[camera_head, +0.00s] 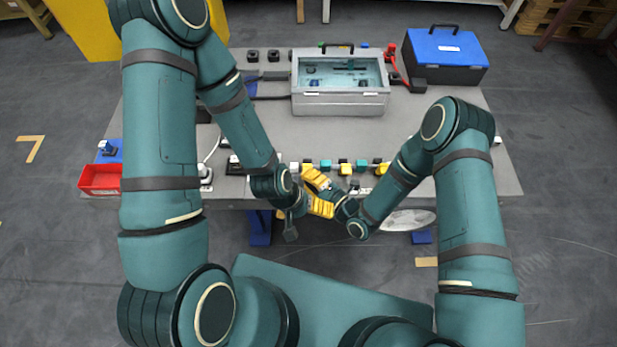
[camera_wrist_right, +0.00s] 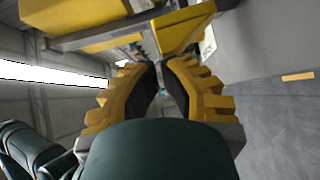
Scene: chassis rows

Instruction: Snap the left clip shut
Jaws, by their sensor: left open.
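A row of small white, teal and yellow parts runs along the table's front edge, with a teal one (camera_head: 326,165) near its middle. I cannot make out which part is the left clip or how it stands. My left gripper (camera_head: 322,208) is open, low in front of the table edge. My right gripper (camera_head: 314,179) is just above it in the picture, close to the row's left end. In the right wrist view, its yellow fingers (camera_wrist_right: 160,78) have dark pads close together. I cannot tell whether anything is between them.
A grey case (camera_head: 340,104) with a clear lid and a blue-lidded dark box (camera_head: 446,76) stand at the back of the grey table (camera_head: 440,125). A red bin (camera_head: 100,180) is at the left edge. The table middle is mostly clear. The two grippers are very close together.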

